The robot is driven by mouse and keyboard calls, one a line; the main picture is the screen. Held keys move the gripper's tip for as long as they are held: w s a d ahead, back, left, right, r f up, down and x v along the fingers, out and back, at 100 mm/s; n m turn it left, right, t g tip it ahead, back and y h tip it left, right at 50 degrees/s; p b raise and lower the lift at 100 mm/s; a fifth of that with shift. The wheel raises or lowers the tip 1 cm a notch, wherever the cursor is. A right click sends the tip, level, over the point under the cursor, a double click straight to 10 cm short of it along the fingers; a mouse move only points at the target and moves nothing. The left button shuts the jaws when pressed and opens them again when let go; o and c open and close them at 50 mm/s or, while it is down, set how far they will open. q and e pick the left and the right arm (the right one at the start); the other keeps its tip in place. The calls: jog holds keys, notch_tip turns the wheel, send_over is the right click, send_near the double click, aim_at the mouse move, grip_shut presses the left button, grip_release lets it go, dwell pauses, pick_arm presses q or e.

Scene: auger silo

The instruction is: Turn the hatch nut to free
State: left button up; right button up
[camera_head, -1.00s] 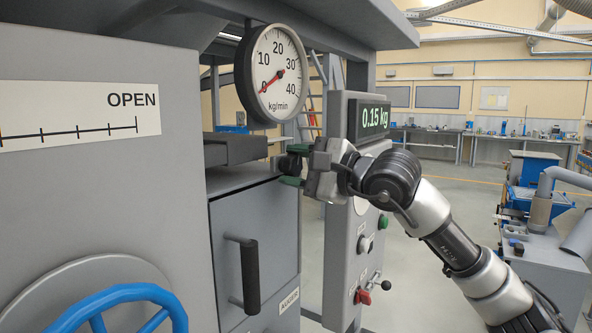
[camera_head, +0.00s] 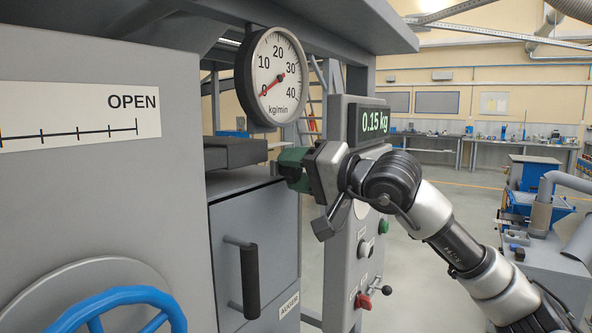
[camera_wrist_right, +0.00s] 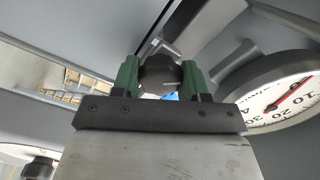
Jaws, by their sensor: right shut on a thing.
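The hatch nut (camera_wrist_right: 160,77) is a dark round knob with a pale line on its face, seen in the right wrist view between the green fingers. My right gripper (camera_wrist_right: 160,80) is shut on it, one finger on each side. In the head view my right gripper (camera_head: 288,168) is at the right end of the grey hatch cover (camera_head: 236,151), below the dial, and its body hides the nut. My left gripper is not in view.
The round kg/min dial (camera_head: 276,77) hangs just above my right gripper. A control post with a 0.15 kg display (camera_head: 374,122) stands close behind my right wrist. A drawer-like door with a black handle (camera_head: 249,280) is below. A blue handwheel (camera_head: 120,303) is at lower left.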

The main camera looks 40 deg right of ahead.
jog(key=shift+n, duration=2.1)
jog(key=o, duration=0.9)
jog(key=b+v, duration=0.5)
jog(key=v, duration=0.5)
jog(key=shift+s+d+b, duration=0.2)
jog(key=shift+s+b, duration=0.1)
jog(key=shift+b, duration=0.05)
